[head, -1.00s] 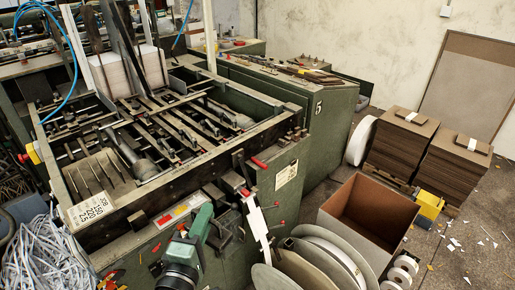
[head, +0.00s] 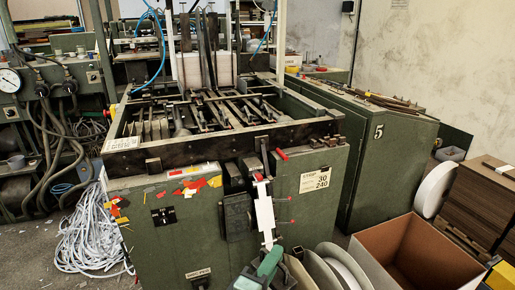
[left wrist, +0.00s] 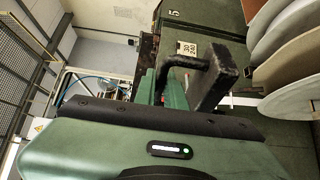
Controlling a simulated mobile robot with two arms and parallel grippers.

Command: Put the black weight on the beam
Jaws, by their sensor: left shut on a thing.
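The black weight (left wrist: 214,84), a dark block with a bent handle, shows in the left wrist view just beyond my left gripper (left wrist: 163,88). The gripper is shut on its handle. In the head view my left gripper (head: 268,263) is green and sits at the bottom edge, in front of the machine. I cannot make out the weight there. A narrow white bar (head: 265,215) stands steeply at the machine's front, just above the gripper. I cannot tell for sure whether it is the beam. My right gripper is not in view.
The green machine (head: 185,235) fills the middle. Large pale discs (head: 343,268) and an open cardboard box (head: 420,250) stand close on the right. A heap of paper strips (head: 88,235) lies on the floor at the left.

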